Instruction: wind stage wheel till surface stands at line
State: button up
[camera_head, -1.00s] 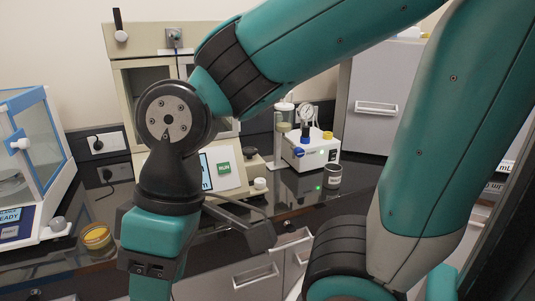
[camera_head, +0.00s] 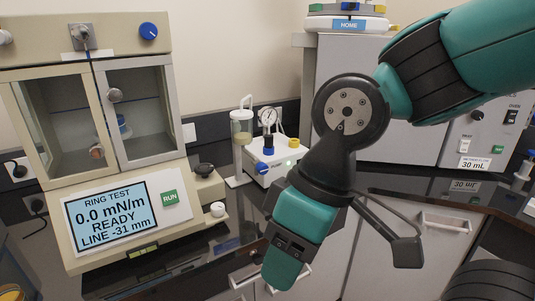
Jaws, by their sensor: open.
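The beige ring-test instrument (camera_head: 60,110) stands at the left. Its screen (camera_head: 112,212) reads "RING TEST 0.0 mN/m READY LINE -31 mm". Behind its glass doors, a blue piece and a small amber vessel (camera_head: 97,152) show. On its right side are a black knob (camera_head: 205,170) and a small white knob (camera_head: 217,209); I cannot tell which is the stage wheel. My gripper (camera_head: 400,240) is right of the instrument, well apart from both knobs.
A white pump unit with a gauge (camera_head: 268,160) and a clear cylinder (camera_head: 241,128) stand right of the instrument. A grey cabinet (camera_head: 385,110) and an oven stand behind my arm. The dark counter (camera_head: 190,265) is mostly clear in front.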

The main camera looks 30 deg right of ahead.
aim_at(203, 169)
jog(key=z, duration=0.15)
jog(key=i, duration=1)
jog(key=z, duration=0.05)
